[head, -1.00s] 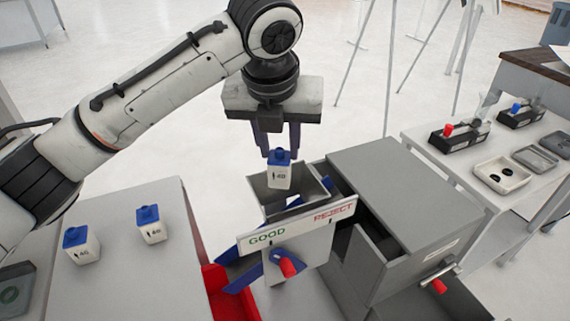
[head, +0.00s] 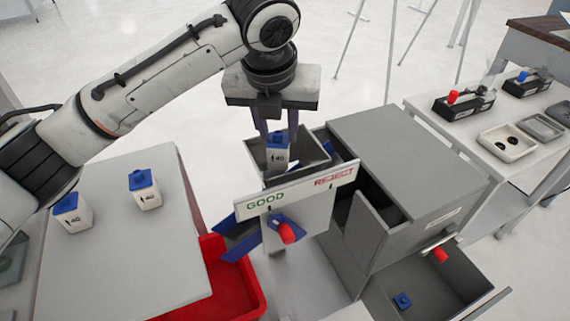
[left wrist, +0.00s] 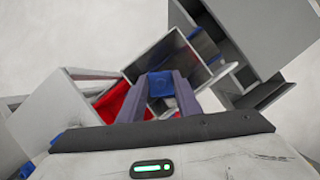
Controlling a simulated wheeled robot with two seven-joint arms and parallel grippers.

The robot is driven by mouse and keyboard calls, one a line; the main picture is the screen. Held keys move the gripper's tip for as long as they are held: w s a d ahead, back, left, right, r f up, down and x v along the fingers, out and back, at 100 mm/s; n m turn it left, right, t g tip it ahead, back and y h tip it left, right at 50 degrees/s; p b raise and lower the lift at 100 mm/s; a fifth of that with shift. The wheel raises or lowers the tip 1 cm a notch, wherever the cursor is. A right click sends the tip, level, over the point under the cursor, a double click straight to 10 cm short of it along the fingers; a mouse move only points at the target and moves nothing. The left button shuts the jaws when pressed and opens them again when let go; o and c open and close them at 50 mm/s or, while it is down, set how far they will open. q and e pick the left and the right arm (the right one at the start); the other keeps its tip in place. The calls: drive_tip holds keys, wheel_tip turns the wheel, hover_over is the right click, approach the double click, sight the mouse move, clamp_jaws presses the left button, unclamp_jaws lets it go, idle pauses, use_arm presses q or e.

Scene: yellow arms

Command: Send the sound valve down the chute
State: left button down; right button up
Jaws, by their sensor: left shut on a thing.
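My left gripper (head: 279,128) is shut on a white valve with a blue cap (head: 277,154). It holds the valve upright in the mouth of the grey chute hopper (head: 256,152); the valve's lower part is hidden by the hopper wall. In the left wrist view the blue cap (left wrist: 161,86) sits between the fingers, over the hopper opening. The chute's sign (head: 293,189) reads GOOD on the left and REJECT on the right. Below it is a lever with a red knob (head: 288,233). Two similar valves (head: 145,190) (head: 73,212) stand on the left table. My right gripper is out of view.
A red bin (head: 222,285) lies below the blue chute end (head: 240,238). A grey cabinet (head: 400,150) stands right of the hopper. Its open drawer (head: 455,305) holds a blue-capped item (head: 402,300). A right side table (head: 480,155) carries trays and switch boxes.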

use_arm(q)
drive_tip(key=c, duration=1.2)
unclamp_jaws()
drive_tip(key=v, duration=1)
drive_tip(key=shift+r, duration=0.25)
drive_tip(key=shift+f, duration=0.1)
